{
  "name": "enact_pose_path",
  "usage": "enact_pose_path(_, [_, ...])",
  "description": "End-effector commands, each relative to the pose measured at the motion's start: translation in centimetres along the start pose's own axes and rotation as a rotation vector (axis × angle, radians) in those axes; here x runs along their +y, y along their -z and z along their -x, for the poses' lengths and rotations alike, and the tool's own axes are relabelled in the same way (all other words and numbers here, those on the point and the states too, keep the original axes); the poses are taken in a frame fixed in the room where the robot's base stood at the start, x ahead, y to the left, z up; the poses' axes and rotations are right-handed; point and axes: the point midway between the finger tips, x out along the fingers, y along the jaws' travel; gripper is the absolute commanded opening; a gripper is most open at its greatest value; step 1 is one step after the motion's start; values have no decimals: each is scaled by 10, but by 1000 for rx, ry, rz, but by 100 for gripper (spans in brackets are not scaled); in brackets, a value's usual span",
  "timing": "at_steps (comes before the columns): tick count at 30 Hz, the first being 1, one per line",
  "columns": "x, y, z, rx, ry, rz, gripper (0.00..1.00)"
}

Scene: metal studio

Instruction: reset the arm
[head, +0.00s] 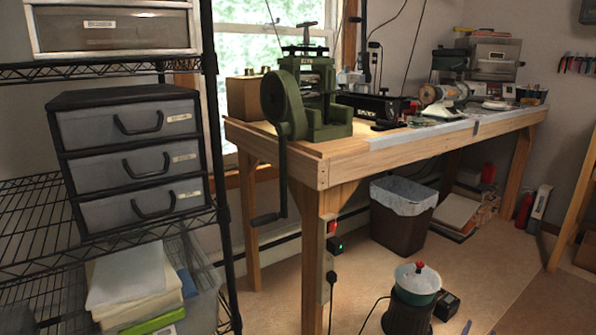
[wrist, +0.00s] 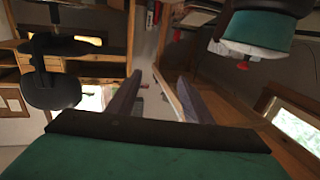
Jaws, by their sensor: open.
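My gripper (wrist: 158,82) shows only in the wrist view. Its two dark fingers stand apart, with nothing visible gripped between them. The rest of the arm is not in the head view, so its overall pose cannot be told. The wrist view looks turned over, with a green pot-like object (wrist: 256,33) hanging upside down at the top right, clear of the fingers.
In the head view, a workbench (head: 345,160) carries a green rolling mill (head: 318,105). A wire shelf rack (head: 212,130) holds a drawer unit (head: 130,160) at the left. A waste bin (head: 402,228) and a green pot (head: 415,283) stand on the floor. The right foreground floor is mostly open.

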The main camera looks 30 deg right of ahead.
Motion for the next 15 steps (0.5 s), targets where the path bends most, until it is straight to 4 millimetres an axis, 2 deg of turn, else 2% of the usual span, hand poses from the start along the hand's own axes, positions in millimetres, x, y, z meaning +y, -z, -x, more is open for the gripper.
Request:
enact_pose_path(5, [2,0,0,0,-3,0,46])
enact_pose_path(15, [-32,-9,4,-83,45,2,46])
